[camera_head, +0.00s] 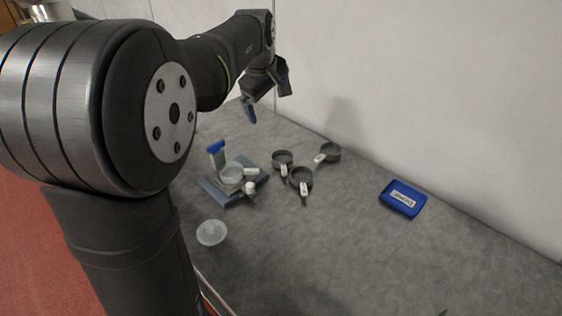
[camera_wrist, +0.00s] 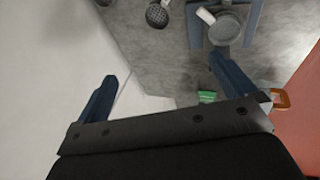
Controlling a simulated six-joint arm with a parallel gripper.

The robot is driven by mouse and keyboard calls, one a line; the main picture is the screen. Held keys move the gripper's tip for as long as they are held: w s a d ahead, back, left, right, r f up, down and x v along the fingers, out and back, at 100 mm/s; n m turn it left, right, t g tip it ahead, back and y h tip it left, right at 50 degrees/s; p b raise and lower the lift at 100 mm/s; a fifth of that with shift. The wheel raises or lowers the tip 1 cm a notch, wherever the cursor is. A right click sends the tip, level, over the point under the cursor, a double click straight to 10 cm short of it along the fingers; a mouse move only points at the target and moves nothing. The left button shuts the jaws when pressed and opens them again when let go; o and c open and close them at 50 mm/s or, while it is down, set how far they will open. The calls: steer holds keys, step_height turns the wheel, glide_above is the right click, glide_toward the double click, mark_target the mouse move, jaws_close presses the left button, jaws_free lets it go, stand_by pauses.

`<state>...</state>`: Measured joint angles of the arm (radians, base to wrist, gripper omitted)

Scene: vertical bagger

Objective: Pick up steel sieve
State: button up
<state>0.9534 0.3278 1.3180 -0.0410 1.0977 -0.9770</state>
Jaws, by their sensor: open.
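Several round dark-grey steel sieves with light-labelled handles lie on the grey worktop in the head view: one at left (camera_head: 282,158), one in front (camera_head: 300,179), one at back right (camera_head: 329,152). I cannot tell which one the task means. My gripper (camera_head: 250,108) is open, above the back left of the worktop, apart from the sieves. Both blue fingers show in the wrist view (camera_wrist: 163,68), with nothing between them.
A blue labelled tray (camera_head: 403,198) is at right. A white wall (camera_head: 430,90) closes the back. The right front worktop is clear.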

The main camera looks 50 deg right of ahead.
steer(key=shift+c, duration=0.6)
steer(key=m+t+y, duration=0.1)
steer(key=m, duration=0.8)
glide_toward(282, 161)
steer(key=shift+d+f, duration=0.1)
steer(key=shift+d, duration=0.15)
steer(key=shift+a+x, duration=0.2)
steer(key=shift+x, duration=3.05)
steer(key=shift+c, duration=0.4)
steer(key=c, duration=1.1)
